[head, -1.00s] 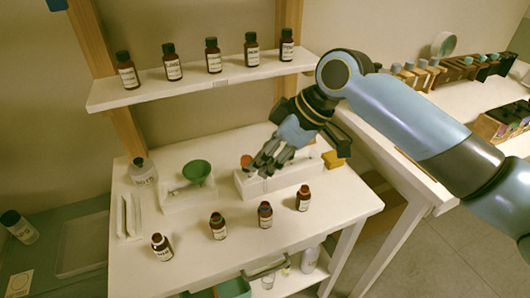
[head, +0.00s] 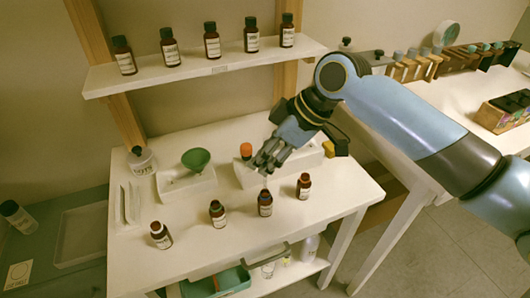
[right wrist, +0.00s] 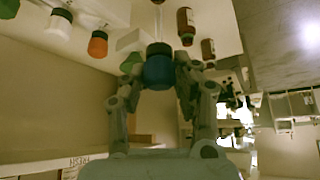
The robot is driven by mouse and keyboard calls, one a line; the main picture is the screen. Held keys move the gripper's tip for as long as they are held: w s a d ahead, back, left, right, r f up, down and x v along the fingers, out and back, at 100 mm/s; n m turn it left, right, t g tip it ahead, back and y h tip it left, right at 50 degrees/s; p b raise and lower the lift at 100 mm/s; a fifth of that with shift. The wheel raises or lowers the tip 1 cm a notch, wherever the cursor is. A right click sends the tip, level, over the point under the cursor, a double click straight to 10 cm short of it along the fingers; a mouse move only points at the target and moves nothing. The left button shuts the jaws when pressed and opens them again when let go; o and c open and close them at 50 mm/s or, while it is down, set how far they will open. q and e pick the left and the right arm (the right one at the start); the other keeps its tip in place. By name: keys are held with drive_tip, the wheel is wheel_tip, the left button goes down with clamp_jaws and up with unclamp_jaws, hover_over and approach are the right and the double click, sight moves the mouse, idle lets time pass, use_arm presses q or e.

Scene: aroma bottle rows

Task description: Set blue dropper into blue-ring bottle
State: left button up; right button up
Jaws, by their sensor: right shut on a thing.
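My right gripper (head: 265,165) is above the white table, behind and just above the blue-ring bottle (head: 265,203). That bottle is brown, upright and open-topped in the front row. In the right wrist view, my right gripper (right wrist: 155,88) is shut on the blue dropper (right wrist: 158,70), gripped at its blue cap. A thin pale tube extends from the cap away from the fingers. In the head view the dropper is mostly hidden by the fingers. The tube's tip and the bottle appear apart. My left gripper is out of view.
Other brown bottles (head: 217,213) stand on both sides in the same row. A shelf (head: 215,68) with several capped bottles is above. The table's front edge is clear.

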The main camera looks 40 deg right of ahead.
sight(265, 187)
drive_tip(key=shift+f, duration=0.25)
drive_tip(key=shift+f+b, duration=1.25)
drive_tip(key=shift+f, duration=0.85)
drive_tip(key=shift+f, duration=0.1)
drive_tip(key=shift+f+b, duration=0.85)
drive_tip(key=shift+f, duration=0.5)
drive_tip(key=o, duration=0.7)
